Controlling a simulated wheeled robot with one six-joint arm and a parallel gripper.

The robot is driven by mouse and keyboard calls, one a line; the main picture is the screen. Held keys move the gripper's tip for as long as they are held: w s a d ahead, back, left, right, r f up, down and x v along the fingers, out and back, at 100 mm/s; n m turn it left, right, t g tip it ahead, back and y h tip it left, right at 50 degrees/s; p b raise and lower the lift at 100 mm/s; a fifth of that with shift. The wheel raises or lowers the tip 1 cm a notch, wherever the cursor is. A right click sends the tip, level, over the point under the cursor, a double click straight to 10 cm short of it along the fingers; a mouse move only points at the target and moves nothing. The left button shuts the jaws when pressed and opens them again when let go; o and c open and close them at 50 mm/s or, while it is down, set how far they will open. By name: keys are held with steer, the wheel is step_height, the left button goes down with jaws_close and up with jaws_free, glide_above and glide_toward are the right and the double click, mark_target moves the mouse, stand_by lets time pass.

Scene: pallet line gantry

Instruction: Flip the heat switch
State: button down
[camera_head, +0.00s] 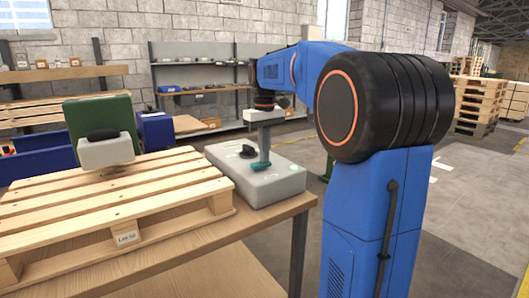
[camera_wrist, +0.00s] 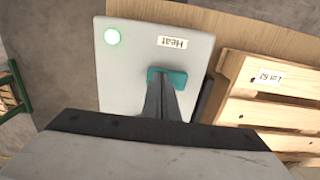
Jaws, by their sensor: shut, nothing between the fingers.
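The heat switch box (camera_head: 275,185) is a pale grey unit on the wooden table, right of the pallet. In the wrist view its panel (camera_wrist: 125,75) bears a "Heat" label (camera_wrist: 172,42), upside down, and a glowing green light (camera_wrist: 112,36). A teal part (camera_wrist: 180,77), seemingly the switch, sits on the panel; it also shows in the head view (camera_head: 259,167). My gripper (camera_head: 264,158) points down at the teal part, shut and empty. Its fingertips (camera_wrist: 163,82) overlap the teal part in the wrist view and hide some of it. I cannot tell whether they touch.
A dark knob (camera_head: 248,151) stands on the box top. The wooden pallet (camera_head: 120,200) fills the table's left side, with a grey box with a black top (camera_head: 106,152) at its back. Shelving (camera_head: 190,75) stands behind.

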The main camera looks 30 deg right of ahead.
mark_target(261, 163)
steer(key=shift+d+f, duration=0.1)
steer(key=shift+d+f+y, duration=0.1)
steer(key=shift+f+y, duration=0.05)
steer(key=shift+y, duration=0.15)
steer(key=shift+a, duration=0.25)
steer(key=shift+s+a, duration=0.1)
steer(key=shift+a, duration=0.5)
steer(key=shift+a+r, duration=0.1)
steer(key=shift+r, duration=0.2)
step_height(261, 163, up, 14)
stand_by(0.3)
